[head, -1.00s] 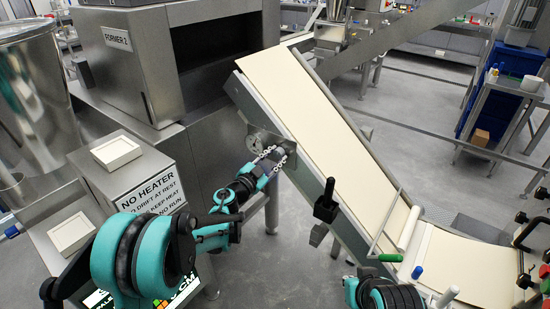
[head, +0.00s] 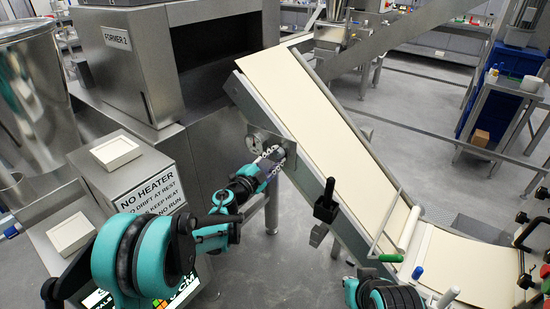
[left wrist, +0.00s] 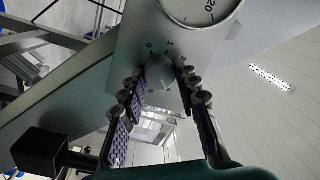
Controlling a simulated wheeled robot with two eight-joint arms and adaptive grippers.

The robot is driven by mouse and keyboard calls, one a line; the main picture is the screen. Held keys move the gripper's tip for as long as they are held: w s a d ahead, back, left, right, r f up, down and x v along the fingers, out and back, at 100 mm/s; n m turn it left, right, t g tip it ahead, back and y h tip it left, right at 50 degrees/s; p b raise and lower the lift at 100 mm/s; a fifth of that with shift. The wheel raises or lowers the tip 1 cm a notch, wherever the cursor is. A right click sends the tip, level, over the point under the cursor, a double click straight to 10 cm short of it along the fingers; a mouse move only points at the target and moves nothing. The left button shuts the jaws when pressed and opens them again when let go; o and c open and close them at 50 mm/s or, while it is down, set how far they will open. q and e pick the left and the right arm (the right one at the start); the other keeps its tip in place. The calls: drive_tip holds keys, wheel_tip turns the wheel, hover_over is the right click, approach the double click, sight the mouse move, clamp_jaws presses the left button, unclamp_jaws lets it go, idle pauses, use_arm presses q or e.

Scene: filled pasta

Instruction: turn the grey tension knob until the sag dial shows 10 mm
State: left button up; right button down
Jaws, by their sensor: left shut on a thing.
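The grey tension knob (left wrist: 160,72) is round and sits on a metal plate, with small scale marks and digits around it. My left gripper (left wrist: 160,78) has one finger on each side of the knob and is shut on it. In the head view my left gripper (head: 273,157) reaches the plate on the conveyor's side, and its fingers hide the knob. In the head view the dial (head: 256,140) is too small to read. My right gripper is out of view.
The sloping conveyor with a cream pasta sheet (head: 325,135) rises beside my left gripper. A black handle (head: 326,203) sticks out from its side below. The steel former (head: 165,60) stands behind, and a "NO HEATER" box (head: 150,190) is at left.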

use_arm(q)
drive_tip(key=o, duration=1.2)
drive_tip(key=shift+c, duration=0.2)
drive_tip(key=shift+s+a, duration=0.1)
drive_tip(key=v, duration=1.1)
drive_tip(key=shift+s+a, duration=0.2)
drive_tip(key=shift+s, duration=0.15)
drive_tip(key=shift+f, duration=0.1)
